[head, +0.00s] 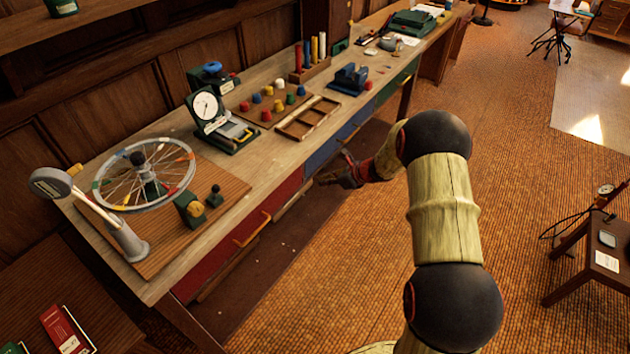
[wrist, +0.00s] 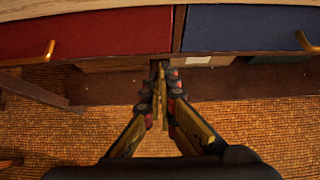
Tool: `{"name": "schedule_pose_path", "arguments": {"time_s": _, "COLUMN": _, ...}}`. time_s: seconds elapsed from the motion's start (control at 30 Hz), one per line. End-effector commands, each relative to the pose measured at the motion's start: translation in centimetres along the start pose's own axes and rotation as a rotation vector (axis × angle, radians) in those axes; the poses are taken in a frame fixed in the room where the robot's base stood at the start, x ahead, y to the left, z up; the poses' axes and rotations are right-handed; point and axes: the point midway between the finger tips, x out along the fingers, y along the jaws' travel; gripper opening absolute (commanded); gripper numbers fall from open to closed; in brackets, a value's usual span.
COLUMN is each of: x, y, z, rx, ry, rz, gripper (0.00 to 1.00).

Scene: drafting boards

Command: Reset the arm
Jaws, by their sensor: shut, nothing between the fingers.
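My arm rises from the bottom of the head view and bends toward the long wooden workbench (head: 172,262). My gripper (head: 322,179) is beside the bench's front, below the level of its top. In the wrist view my gripper (wrist: 160,72) has its fingers together with nothing between them. It points at the gap below a red drawer (wrist: 95,35) and a blue drawer (wrist: 240,30). I cannot tell whether the fingertips touch the bench.
On the bench are a spoked wheel (head: 177,188), a dial gauge (head: 207,107), coloured knobs on a board (head: 265,116), an empty wooden tray (head: 290,130) and a blue vise-like block (head: 351,77). A small dark table (head: 580,275) stands at right. The carpet (head: 500,130) between is clear.

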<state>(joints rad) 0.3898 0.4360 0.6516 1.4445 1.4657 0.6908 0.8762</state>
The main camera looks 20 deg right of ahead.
Motion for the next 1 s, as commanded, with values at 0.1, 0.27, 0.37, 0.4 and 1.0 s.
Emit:
{"name": "schedule_pose_path", "arguments": {"time_s": 0.1, "x": -2.0, "y": 0.0, "z": 0.2, "rx": 0.000, "ry": -0.001, "rz": -0.001, "gripper": 0.00}}
{"name": "schedule_pose_path", "arguments": {"time_s": 0.27, "x": -3.2, "y": 0.0, "z": 0.1, "rx": -0.001, "ry": 0.000, "rz": 0.000, "gripper": 0.00}}
{"name": "schedule_pose_path", "arguments": {"time_s": 0.37, "x": -3.4, "y": 0.0, "z": 0.0, "rx": -0.001, "ry": 0.000, "rz": 0.000, "gripper": 0.00}}
{"name": "schedule_pose_path", "arguments": {"time_s": 0.4, "x": -3.4, "y": 0.0, "z": 0.0, "rx": -0.001, "ry": 0.000, "rz": 0.000, "gripper": 0.00}}
{"name": "schedule_pose_path", "arguments": {"time_s": 1.0, "x": -8.8, "y": 11.5, "z": -4.7, "rx": -0.751, "ry": 0.130, "rz": 0.333, "gripper": 0.00}}
